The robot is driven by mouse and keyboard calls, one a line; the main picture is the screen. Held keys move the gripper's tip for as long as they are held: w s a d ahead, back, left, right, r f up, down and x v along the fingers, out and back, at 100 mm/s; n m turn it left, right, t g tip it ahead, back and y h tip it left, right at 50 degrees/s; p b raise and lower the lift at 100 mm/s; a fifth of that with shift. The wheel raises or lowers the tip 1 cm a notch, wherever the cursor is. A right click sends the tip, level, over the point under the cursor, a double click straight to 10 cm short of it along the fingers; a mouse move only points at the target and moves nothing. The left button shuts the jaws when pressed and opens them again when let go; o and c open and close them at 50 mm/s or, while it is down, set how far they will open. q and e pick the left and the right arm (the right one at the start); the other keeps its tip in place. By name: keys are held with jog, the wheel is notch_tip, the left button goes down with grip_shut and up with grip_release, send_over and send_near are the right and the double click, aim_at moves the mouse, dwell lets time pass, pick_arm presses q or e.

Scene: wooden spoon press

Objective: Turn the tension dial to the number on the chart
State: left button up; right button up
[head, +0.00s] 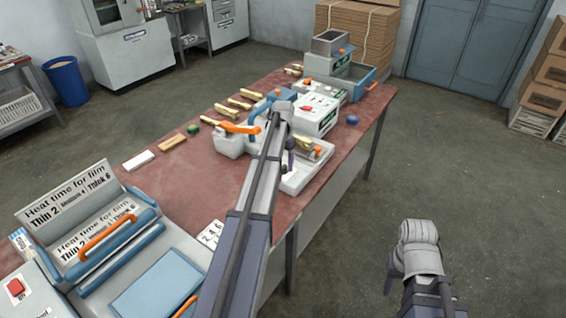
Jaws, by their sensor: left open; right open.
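The chart (66,205) stands at the left on a grey-blue machine and reads "Heat time for film", with "Thin 2", a smaller middle line and "Thick 6". A second panel with the same wording (95,238) lies below it. A small white numbered plate (209,234) shows beside my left arm, partly covered by it. I cannot make out a tension dial for certain. My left gripper (290,158) is open over the press in the middle of the table, its fingers small and partly hidden. My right gripper (391,280) is open, low over the floor, right of the table.
Wooden pieces (222,112), a green item (192,128) and a white block (138,160) lie on the red table (185,190). A blue round item (352,120) sits near the right edge.

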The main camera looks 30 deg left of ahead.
aim_at(283, 166)
pick_arm(q)
notch_tip(283, 166, up, 7)
jog(key=p, duration=0.6)
jog(key=shift+f, duration=0.1)
jog(key=s+d+m, duration=0.1)
jog(key=s+d, duration=0.4)
jog(key=d, duration=0.6)
jog(key=s+d, duration=0.5)
jog(key=d, duration=0.7)
jog(key=s+d+m+y, duration=0.1)
jog(key=s+d, duration=1.3)
jog(key=s, duration=0.3)
jog(key=shift+s+d+m, duration=0.3)
jog(key=shift+s+m, duration=0.05)
jog(key=shift+m, duration=0.05)
